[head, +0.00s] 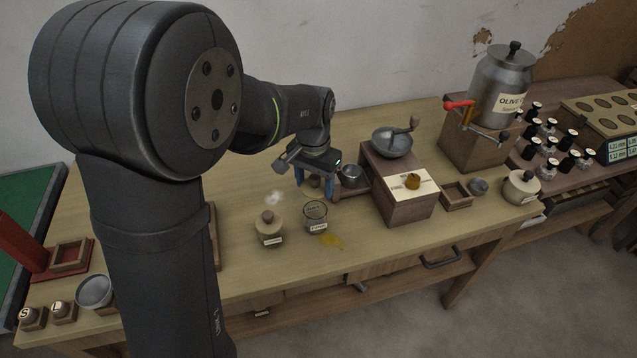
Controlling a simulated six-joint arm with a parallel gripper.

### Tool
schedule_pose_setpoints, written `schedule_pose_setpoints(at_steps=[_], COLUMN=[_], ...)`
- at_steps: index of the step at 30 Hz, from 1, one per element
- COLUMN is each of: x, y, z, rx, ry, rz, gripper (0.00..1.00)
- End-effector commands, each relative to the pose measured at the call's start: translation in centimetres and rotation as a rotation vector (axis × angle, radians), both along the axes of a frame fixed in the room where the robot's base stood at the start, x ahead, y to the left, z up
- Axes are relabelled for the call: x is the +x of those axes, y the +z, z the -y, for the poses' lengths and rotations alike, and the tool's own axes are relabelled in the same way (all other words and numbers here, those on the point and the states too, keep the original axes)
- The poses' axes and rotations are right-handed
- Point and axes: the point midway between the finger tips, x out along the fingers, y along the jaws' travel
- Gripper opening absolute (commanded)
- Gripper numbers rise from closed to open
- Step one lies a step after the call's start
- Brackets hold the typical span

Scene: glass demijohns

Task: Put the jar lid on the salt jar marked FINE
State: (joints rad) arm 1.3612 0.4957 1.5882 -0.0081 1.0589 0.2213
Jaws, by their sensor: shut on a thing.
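My gripper (315,184) has its blue fingers pointing down just behind an open glass jar. It is shut on a small brownish thing (315,181), which looks like the jar lid but is mostly hidden by the fingers. The open jar (316,212) stands upright with no lid on it. Its small white label is too small to read for certain. To its left stands a cream jar (269,232) with a knobbed lid on and a label I cannot read. Another lidded, labelled jar (521,188) stands at the table's right end.
A wooden grinder box (405,205) with a metal bowl and crank stands right of my gripper. A small metal pot (350,176) sits close beside the fingers. A yellow spill (332,240) and a white patch (273,198) lie near the jars. The front middle tabletop is clear.

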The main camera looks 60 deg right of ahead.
Motion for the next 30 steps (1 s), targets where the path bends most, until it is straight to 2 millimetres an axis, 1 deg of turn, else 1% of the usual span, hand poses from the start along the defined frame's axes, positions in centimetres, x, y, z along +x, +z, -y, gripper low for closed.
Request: schedule_pose_setpoints(at_steps=[4, 8, 15, 21, 30], x=[0.0, 0.0, 0.0, 0.0, 0.0], y=[-0.4, -1.4, -3.8, -5.3, -6.2], z=[0.0, 0.0, 0.0, 0.0, 0.0], rx=[0.002, 0.001, 0.002, 0.001, 0.0], ry=[-0.001, -0.002, -0.002, -0.002, -0.002], rz=[-0.001, 0.0, -0.001, 0.0, 0.0], gripper=[0.12, 0.12, 0.12, 0.12, 0.12])
